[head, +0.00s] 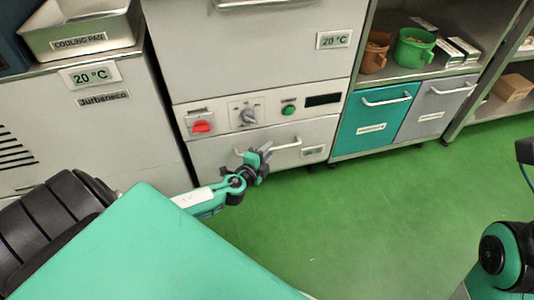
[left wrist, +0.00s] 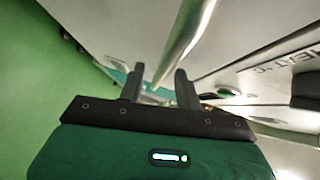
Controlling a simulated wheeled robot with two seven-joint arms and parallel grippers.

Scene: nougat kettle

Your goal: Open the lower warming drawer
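The lower warming drawer (head: 218,150) is a pale grey front below the control panel, and it looks shut. Its bar handle (head: 285,146) runs across the front; my left gripper hides part of its left side. My left gripper (head: 259,155) is at that left part of the handle. In the left wrist view the two dark fingers (left wrist: 159,70) stand apart, and the metal handle bar (left wrist: 188,35) runs down into the gap between them. A gap shows beside the bar, and I cannot tell whether either finger touches it. My right gripper is out of view.
Above the drawer is a panel with a red switch (head: 201,126), a knob (head: 248,116) and a green button (head: 288,110). A teal drawer (head: 374,118) and a grey drawer (head: 436,105) are to the right. Green floor (head: 370,220) in front is clear.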

